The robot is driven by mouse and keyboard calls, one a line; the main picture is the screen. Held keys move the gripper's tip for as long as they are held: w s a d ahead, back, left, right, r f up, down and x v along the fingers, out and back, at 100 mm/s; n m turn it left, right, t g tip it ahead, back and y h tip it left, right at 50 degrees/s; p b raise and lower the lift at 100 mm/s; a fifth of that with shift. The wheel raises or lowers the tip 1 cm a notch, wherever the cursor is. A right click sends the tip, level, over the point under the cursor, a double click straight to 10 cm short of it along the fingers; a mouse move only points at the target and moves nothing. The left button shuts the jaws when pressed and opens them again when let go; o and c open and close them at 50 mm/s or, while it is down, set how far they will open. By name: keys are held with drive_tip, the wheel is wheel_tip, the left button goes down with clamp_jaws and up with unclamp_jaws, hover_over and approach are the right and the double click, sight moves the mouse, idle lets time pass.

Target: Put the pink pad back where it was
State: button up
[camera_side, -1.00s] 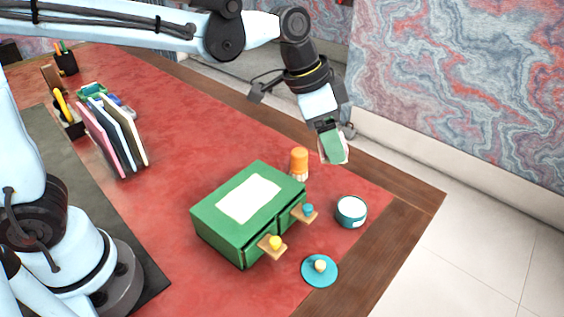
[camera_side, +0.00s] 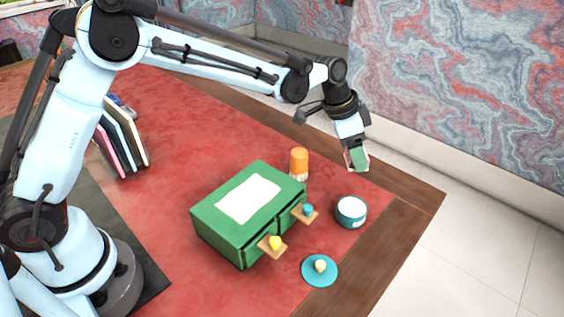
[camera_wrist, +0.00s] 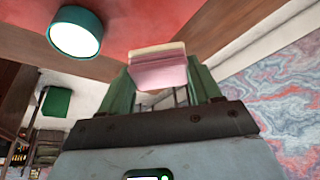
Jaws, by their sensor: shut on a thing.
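The pink pad (camera_wrist: 158,72) is a small block with a paler upper face, held between the two green fingers of my gripper (camera_wrist: 163,84) in the wrist view. In the side view my gripper (camera_side: 357,158) is above the far right part of the desk, behind the teal jar; its fingers hide most or all of the pad there. The round teal jar (camera_side: 351,222) has a pale top and stands on the desk near the right edge. It also shows at the upper left of the wrist view (camera_wrist: 75,35).
A green drawer box (camera_side: 215,228) has two drawers with wooden fronts, one yellow-knobbed and one blue-knobbed. An orange-capped bottle (camera_side: 299,160) stands behind it. A teal disc with a knob (camera_side: 314,279) lies in front. Upright books (camera_side: 125,135) stand at left; red desk between is clear.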

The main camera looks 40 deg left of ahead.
drive_tip(key=shift+w+a+f, duration=0.95)
drive_tip(key=shift+w+a, duration=0.2)
drive_tip(key=shift+f, duration=2.05)
drive_tip(key=shift+f, duration=0.1)
drive_tip(key=o, duration=1)
